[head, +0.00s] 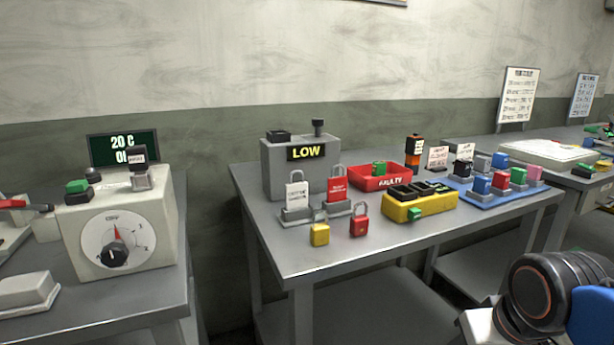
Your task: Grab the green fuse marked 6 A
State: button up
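Several green blocks that look like fuses are in the head view, and no 6 A marking is readable on any of them. One green block (379,168) sits in the red tray (398,183) labelled FAULTY. Another green piece (415,214) is at the front of the yellow block with black slots (437,204). A green fuse (518,177) stands on the blue mat (470,196) among blue, red and pink ones. One more green piece (583,169) lies on the right table. My gripper is not in view; only part of my arm shows at bottom right.
A grey box showing LOW (293,176), a yellow padlock (320,234) and a red padlock (359,224) are on the middle table (300,254). A dial device (117,236) stands on the left table. A gap separates these tables. The middle table's front right is clear.

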aim_at(518, 178)
jog(key=i+l+z, duration=0.1)
jog(key=l, duration=0.35)
jog(key=i+l, duration=0.1)
jog(key=l, duration=0.3)
jog(key=i+l+z, duration=0.15)
jog(key=l, duration=0.3)
